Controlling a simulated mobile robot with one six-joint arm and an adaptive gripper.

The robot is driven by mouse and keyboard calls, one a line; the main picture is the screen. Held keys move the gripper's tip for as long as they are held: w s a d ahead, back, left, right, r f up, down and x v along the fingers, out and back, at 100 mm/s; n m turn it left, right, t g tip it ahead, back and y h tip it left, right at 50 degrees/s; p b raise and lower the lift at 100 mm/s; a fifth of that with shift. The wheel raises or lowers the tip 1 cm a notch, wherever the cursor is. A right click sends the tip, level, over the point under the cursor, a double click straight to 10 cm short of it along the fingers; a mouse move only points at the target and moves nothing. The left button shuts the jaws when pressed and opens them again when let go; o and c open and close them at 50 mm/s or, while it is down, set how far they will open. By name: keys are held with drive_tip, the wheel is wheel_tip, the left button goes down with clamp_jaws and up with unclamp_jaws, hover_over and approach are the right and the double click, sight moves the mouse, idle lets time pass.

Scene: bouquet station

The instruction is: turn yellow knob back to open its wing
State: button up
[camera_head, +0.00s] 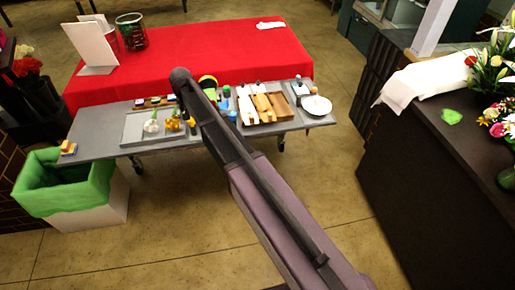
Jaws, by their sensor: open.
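On the grey board (128,132) at the left of the grey table stands a small fixture with a white round part (151,126) and a yellow part (172,125). The yellow part looks like the yellow knob, but it is too small to tell its turn or how its wing stands. Another small yellow piece (192,122) shows just right of it, close to my arm. My dark arm reaches from the lower right over the table and bends down near the fixture. I cannot make out my gripper; the arm covers that area.
Wooden blocks (262,108), bottles and a white bowl (317,105) crowd the grey table's right side. A red-covered table (230,50) stands behind. A green-lined bin (65,190) stands at the left, a dark counter (440,170) at the right. The floor between is clear.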

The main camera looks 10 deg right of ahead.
drive_tip(key=m, duration=1)
wheel_tip(320, 180, up, 14)
drive_tip(key=p, duration=1.4)
drive_tip(key=s+d+f+n+b, duration=0.4)
drive_tip(key=s+d+f+b, duration=0.2)
drive_tip(key=s+d, duration=0.4)
drive_tip(key=s+d+f+n+b, duration=0.4)
drive_tip(key=s+d+f+b, duration=0.2)
drive_tip(key=s+d, duration=0.5)
drive_tip(key=shift+s, duration=0.75)
drive_tip(key=shift+s+f, duration=0.1)
drive_tip(key=s+d, duration=0.1)
drive_tip(key=s+d+n, duration=0.1)
drive_tip(key=s, duration=0.1)
drive_tip(key=shift+s+n, duration=0.1)
drive_tip(key=shift+n, duration=0.2)
